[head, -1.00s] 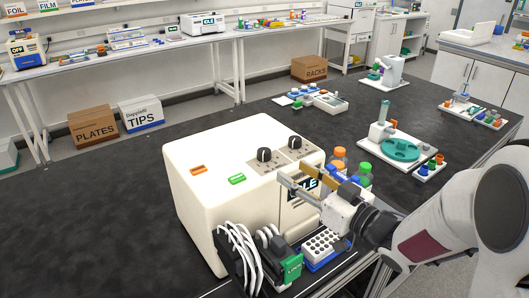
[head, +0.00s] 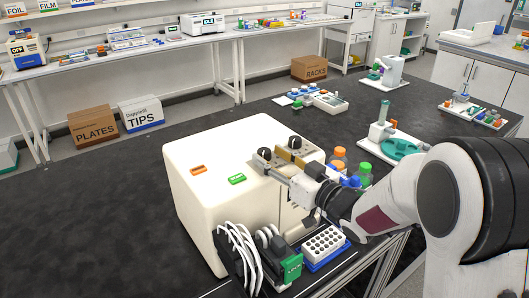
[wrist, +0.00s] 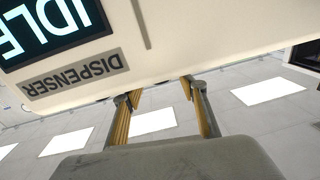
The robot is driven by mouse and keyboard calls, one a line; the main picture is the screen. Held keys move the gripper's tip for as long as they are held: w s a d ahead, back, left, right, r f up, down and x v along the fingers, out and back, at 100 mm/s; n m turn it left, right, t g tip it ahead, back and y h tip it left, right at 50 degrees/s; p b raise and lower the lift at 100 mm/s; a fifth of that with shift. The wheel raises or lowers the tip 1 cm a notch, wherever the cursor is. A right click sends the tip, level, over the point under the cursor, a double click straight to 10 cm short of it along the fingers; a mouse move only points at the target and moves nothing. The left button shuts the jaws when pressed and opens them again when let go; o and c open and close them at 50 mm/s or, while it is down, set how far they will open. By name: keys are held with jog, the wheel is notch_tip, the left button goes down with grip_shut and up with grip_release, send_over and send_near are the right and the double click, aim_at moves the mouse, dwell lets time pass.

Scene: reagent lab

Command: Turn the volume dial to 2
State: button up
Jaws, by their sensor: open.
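The cream dispenser (head: 205,175) stands on the dark bench. Two black dials sit on its top: a left dial (head: 264,152) and a right dial (head: 295,142). Their labels are too small to read, so I cannot tell which is the volume dial. My gripper (head: 277,160) is open at the dispenser's top front edge, close to the dials; contact is unclear. In the wrist view, its fingers (wrist: 162,95) are apart with nothing between them, below the inverted IDLE display (wrist: 50,28) and DISPENSER label (wrist: 75,75). No dial shows there.
An orange button (head: 199,170) and a green button (head: 237,179) lie on the dispenser's top. Orange- and green-capped bottles (head: 363,175) stand just right of it. A white tube rack (head: 323,243) and coiled cables (head: 240,250) are in front. The bench at left is clear.

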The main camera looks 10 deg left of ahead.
aim_at(269, 155)
jog(key=shift+x, duration=1.6)
jog(key=c, duration=1.1)
